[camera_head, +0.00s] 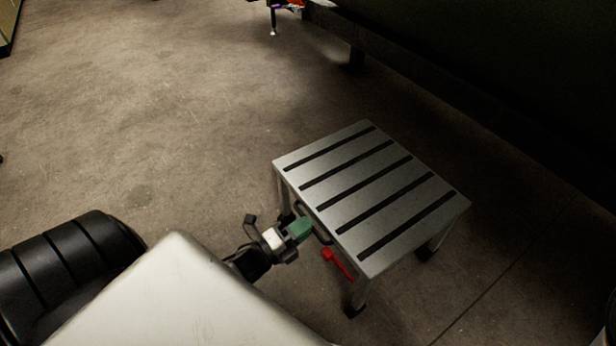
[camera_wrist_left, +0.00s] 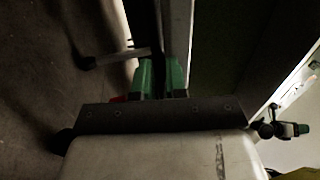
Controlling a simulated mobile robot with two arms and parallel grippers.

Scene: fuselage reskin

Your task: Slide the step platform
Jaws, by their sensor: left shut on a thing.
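The step platform (camera_head: 372,187) is a grey metal step with black grip strips on top, standing upright on the floor in the middle right of the head view. A thin handle (camera_head: 318,229) sticks out from its near left side. My left gripper (camera_head: 301,229), with green fingers, is at that side, shut on the handle. In the left wrist view the green fingers (camera_wrist_left: 162,76) are close together against the platform's edge (camera_wrist_left: 178,35); the exact grip is dark.
A red object (camera_head: 337,262) shows below the platform's near edge. A dark wall or large body (camera_head: 480,75) with a low beam rises behind and to the right. The concrete floor (camera_head: 150,120) to the left is clear. A small stand (camera_head: 273,20) is at the top.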

